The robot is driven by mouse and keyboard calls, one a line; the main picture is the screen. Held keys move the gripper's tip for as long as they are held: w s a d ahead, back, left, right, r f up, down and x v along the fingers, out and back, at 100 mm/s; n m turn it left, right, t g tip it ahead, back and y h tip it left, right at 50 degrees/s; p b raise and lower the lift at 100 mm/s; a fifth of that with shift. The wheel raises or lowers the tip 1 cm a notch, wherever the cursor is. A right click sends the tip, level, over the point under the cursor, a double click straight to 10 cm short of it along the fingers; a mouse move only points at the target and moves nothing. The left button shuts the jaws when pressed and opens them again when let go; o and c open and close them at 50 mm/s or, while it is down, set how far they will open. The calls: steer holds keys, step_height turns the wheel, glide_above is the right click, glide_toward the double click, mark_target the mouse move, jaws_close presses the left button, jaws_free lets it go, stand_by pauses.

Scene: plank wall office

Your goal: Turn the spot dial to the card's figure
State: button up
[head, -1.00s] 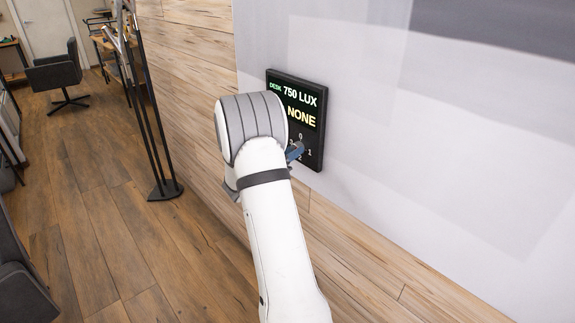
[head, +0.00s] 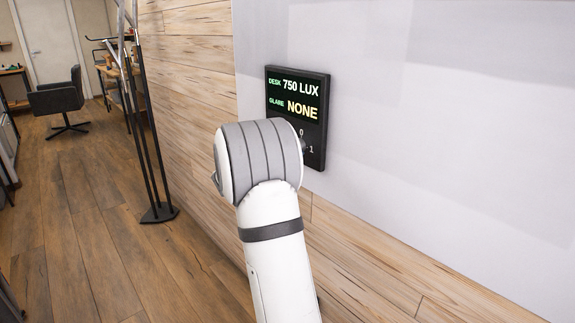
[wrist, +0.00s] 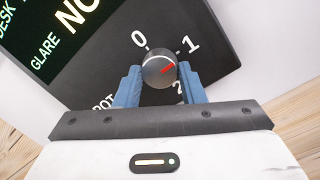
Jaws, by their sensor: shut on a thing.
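The spot dial (wrist: 159,70) is a round dark knob with a red mark, low on a black panel (wrist: 95,85) on the wall. The figures 0, 1 and 2 stand around it. The red mark points right and slightly up, between 1 and 2. My gripper (wrist: 159,78) is shut on the dial, one blue finger on each side. In the head view the panel (head: 318,135) reads DESK 750 LUX and GLARE NONE; my arm hides its lower left and my fingers. I see no separate card.
The wall (head: 430,170) around the panel is flat and pale, with wood planks (head: 190,100) to the left and below. A thin black stand (head: 158,213) is on the floor at left. A dark chair (head: 60,100) is farther back, with open wood floor between.

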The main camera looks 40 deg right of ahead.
steer(key=m+g+b, duration=0.1)
steer(key=m+b, duration=0.8)
steer(key=b, duration=0.1)
steer(key=shift+d+m, duration=0.1)
steer(key=shift+m, duration=0.2)
steer(key=shift+r, duration=0.15)
steer(key=o, duration=1)
steer(key=shift+w, duration=0.1)
steer(key=a+p, duration=0.1)
steer(key=a, duration=0.6)
steer(key=shift+a+f, duration=0.4)
